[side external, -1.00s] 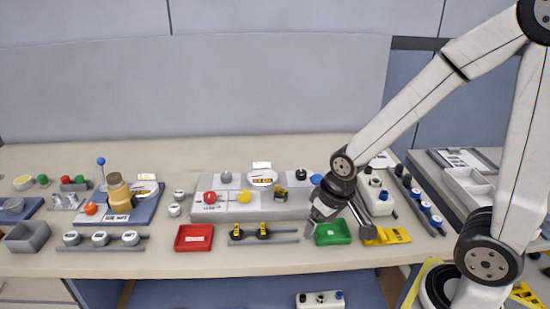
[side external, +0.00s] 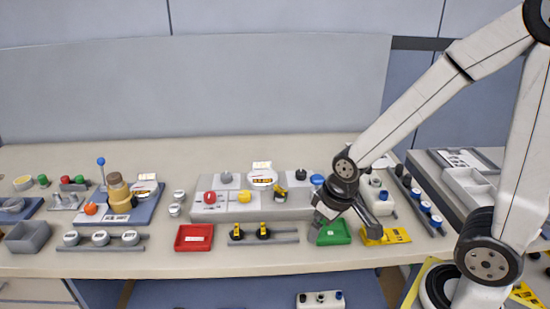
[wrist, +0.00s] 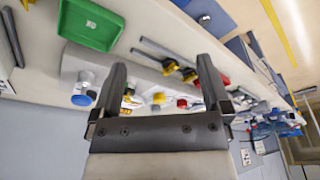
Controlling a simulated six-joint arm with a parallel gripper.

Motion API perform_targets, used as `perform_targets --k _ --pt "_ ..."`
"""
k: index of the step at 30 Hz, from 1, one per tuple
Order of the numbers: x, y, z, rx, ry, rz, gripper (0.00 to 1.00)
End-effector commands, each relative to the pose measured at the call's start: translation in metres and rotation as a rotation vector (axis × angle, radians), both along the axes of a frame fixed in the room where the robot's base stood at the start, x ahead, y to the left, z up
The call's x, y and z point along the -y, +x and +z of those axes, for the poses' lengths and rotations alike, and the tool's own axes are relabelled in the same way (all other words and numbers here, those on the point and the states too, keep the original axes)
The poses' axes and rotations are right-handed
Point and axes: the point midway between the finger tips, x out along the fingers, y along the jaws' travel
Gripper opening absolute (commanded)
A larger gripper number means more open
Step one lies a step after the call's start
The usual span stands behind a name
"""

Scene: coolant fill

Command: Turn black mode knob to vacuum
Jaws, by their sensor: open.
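A small black knob (side external: 301,174) stands at the back of the grey panel (side external: 210,212) in the side view. I cannot read a vacuum mark or tell which way the knob points. In the wrist view I cannot make this knob out clearly. My gripper (side external: 346,220) is open and empty over the green tray, to the right of the panel and apart from the knob. In the wrist view the two fingers (wrist: 161,78) stand wide apart, with the panel visible beyond and between them.
The panel also carries a red knob (side external: 210,197), a yellow knob (side external: 244,196) and a blue knob (side external: 317,179). A green tray (side external: 333,232), a red tray (side external: 193,238) and a rack with black-yellow pieces (side external: 263,231) stand in front. A white box (side external: 376,194) stands to the right.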

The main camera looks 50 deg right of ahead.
Motion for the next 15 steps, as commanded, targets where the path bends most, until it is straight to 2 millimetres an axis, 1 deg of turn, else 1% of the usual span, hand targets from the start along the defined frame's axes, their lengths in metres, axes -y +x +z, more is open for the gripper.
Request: perform_targets --k 9,11,15 --pt "0.0 0.0 0.0 0.0 0.0 0.0 0.98" --pt "0.0 0.0001 0.0 0.0 0.0 0.0 0.9" --pt "0.0013 0.0038 0.0008 -0.001 -0.002 0.005 0.9"
